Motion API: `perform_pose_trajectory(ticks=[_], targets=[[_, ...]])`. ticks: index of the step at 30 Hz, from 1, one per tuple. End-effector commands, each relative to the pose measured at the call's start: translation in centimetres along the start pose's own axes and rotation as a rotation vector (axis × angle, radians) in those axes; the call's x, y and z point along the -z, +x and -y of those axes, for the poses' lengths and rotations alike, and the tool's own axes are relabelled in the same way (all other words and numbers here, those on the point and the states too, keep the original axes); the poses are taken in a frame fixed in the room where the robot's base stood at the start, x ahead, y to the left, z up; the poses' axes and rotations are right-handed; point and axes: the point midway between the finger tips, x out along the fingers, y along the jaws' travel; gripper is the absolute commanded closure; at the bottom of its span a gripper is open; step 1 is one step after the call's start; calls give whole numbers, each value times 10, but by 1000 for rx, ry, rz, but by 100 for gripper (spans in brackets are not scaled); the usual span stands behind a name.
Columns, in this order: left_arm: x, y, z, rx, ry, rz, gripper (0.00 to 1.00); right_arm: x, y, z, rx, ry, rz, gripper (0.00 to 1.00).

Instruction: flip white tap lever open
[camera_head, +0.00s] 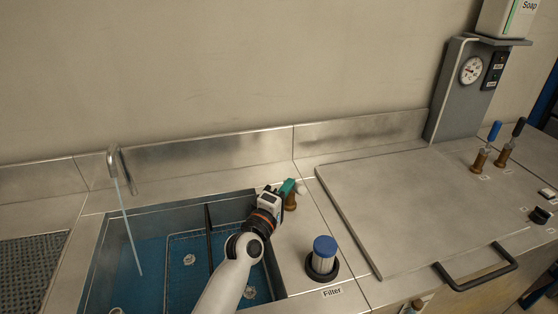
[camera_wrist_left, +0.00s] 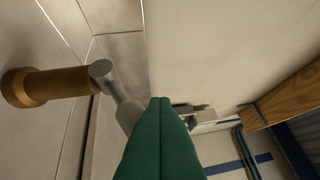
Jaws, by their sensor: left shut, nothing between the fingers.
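The tap has a brass body (camera_head: 291,203) on the counter right of the sink, and its white lever (camera_head: 301,187) shows just right of my fingers. In the left wrist view the brass body (camera_wrist_left: 55,84) is at the left, and the pale lever (camera_wrist_left: 127,108) slants from its grey metal head towards my fingers. My left gripper (camera_head: 287,187) has green fingers, pressed together and empty. They also show in the left wrist view (camera_wrist_left: 160,115), close beside the lever; I cannot tell whether they touch it. The lever is partly hidden behind them. My right gripper is not in view.
A blue-bottomed sink (camera_head: 150,250) lies under my left arm, with a spout (camera_head: 115,160) and a thin pale-blue streak below it. A blue-capped filter (camera_head: 324,252) stands in front of the tap. A flat metal lid (camera_head: 400,200) and two more taps are to the right.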

Motion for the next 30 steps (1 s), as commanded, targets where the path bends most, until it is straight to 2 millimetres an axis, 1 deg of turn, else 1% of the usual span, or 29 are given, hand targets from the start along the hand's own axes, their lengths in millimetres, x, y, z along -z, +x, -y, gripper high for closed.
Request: perform_pose_trajectory(ticks=[1, 10, 14, 17, 24, 27, 30], targets=[[4, -2, -10, -22, -2, -10, 100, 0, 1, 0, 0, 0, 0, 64], [5, -3, -12, -26, -2, -12, 100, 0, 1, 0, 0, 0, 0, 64], [5, -12, -13, -26, -3, -12, 100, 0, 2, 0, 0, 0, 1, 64], [5, -27, -12, -22, -3, -11, 100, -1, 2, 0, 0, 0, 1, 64], [2, -78, -7, -11, -1, -4, 100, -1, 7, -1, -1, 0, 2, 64], [1, -96, -5, -8, 0, -4, 100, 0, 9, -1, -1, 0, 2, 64], [0, -109, -4, -6, 0, -2, 100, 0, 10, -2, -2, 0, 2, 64]])
